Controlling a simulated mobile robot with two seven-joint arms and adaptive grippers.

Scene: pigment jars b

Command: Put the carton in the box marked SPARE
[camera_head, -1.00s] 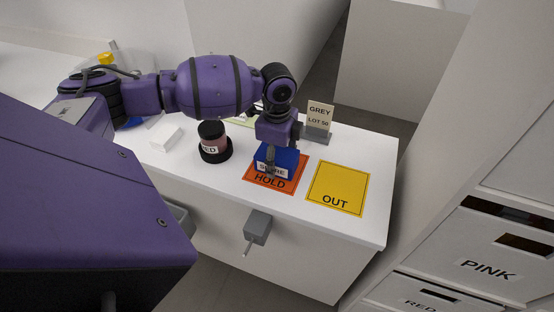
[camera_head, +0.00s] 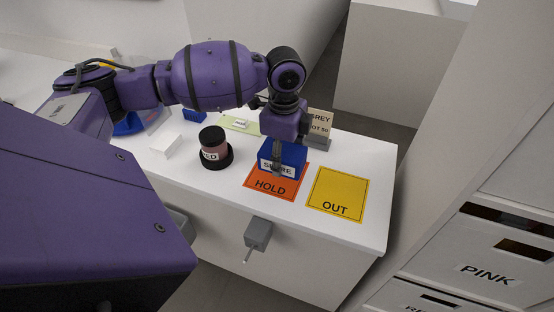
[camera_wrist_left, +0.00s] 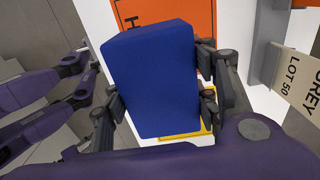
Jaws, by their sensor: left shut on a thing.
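A blue block with a white label that reads SPARE (camera_head: 291,153) is over the orange HOLD mat (camera_head: 288,190) in the head view. A finger covers part of the label. My left gripper (camera_head: 277,170) is shut on this block, pointing down. The block's plain blue face (camera_wrist_left: 150,75) shows between both fingers in the left wrist view. I cannot tell whether its underside touches the mat. A plain white block (camera_head: 166,145) lies farther left on the counter. No separate open box marked SPARE is visible.
A dark-lidded jar (camera_head: 213,143) stands in a black ring left of the mat. The yellow OUT mat (camera_head: 338,188) is bare. A small blue item (camera_head: 195,115) sits behind the jar.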

